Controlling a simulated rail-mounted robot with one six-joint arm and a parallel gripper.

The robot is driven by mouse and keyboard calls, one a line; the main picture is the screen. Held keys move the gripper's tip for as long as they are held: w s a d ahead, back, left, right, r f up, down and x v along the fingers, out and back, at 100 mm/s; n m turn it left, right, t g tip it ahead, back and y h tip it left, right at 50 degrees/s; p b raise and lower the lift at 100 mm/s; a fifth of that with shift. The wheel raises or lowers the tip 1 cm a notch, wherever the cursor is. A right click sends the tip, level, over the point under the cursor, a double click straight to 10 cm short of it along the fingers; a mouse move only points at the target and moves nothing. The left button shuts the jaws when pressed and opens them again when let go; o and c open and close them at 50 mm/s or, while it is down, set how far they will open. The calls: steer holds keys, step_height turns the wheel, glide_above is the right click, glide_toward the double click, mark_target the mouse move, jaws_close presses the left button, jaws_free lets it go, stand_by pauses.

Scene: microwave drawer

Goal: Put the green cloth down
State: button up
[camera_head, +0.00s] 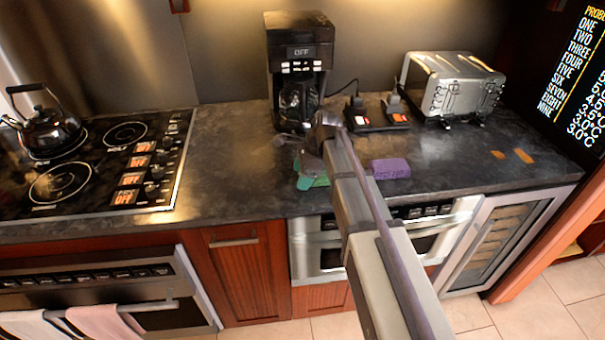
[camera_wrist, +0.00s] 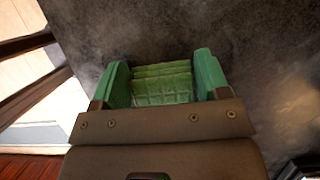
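The green cloth (camera_wrist: 162,84) is a small folded block between the two green fingers of my gripper (camera_wrist: 162,78) in the wrist view. It fills the gap, with a finger against each side, so my gripper looks shut on it. In the head view my gripper (camera_head: 312,178) is low over the dark counter (camera_head: 235,180), near its front edge, and my arm hides part of it. The cloth is hard to tell from the green fingers there. I cannot tell whether the cloth touches the counter.
A purple block (camera_head: 390,168) lies just right of my gripper. A coffee maker (camera_head: 298,55) stands behind it, with red-lit switches (camera_head: 360,118) and a toaster (camera_head: 452,85) at the back right. A stovetop (camera_head: 95,165) with a black kettle (camera_head: 48,130) is at the left. The counter between stovetop and gripper is clear.

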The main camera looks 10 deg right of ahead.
steer(key=shift+o, duration=0.5)
steer(key=p+v, duration=1.1)
steer(key=shift+r, duration=0.4)
steer(key=s+d+f+n+h, duration=0.1)
steer(key=s+n+h, duration=0.3)
steer(key=s+n, duration=1.4)
steer(key=shift+s+d, duration=0.25)
steer(key=shift+s, duration=0.85)
steer(key=shift+o, duration=0.5)
steer(key=shift+w, duration=0.1)
